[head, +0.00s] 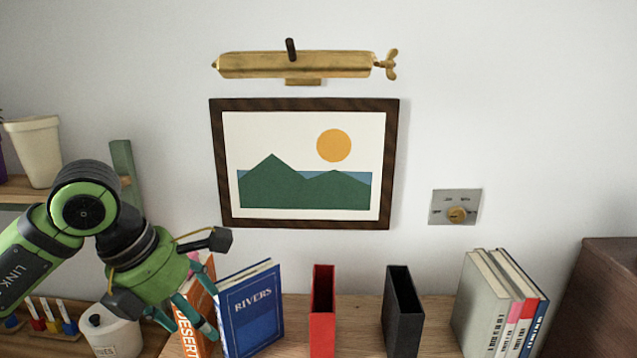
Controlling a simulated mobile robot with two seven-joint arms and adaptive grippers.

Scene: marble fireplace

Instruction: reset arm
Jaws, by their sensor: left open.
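My left arm (35,245) comes in from the left, green and black. My left gripper (184,324) points down at the lower left, with its teal fingers apart. My right gripper is out of view.
A blue RIVERS book (252,312) leans beside the orange one on the wooden shelf (350,312). Red (322,315) and black (402,315) holders and several upright books (480,310) stand rightward. A white canister (112,338) is lower left. A framed picture (305,215) hangs above.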

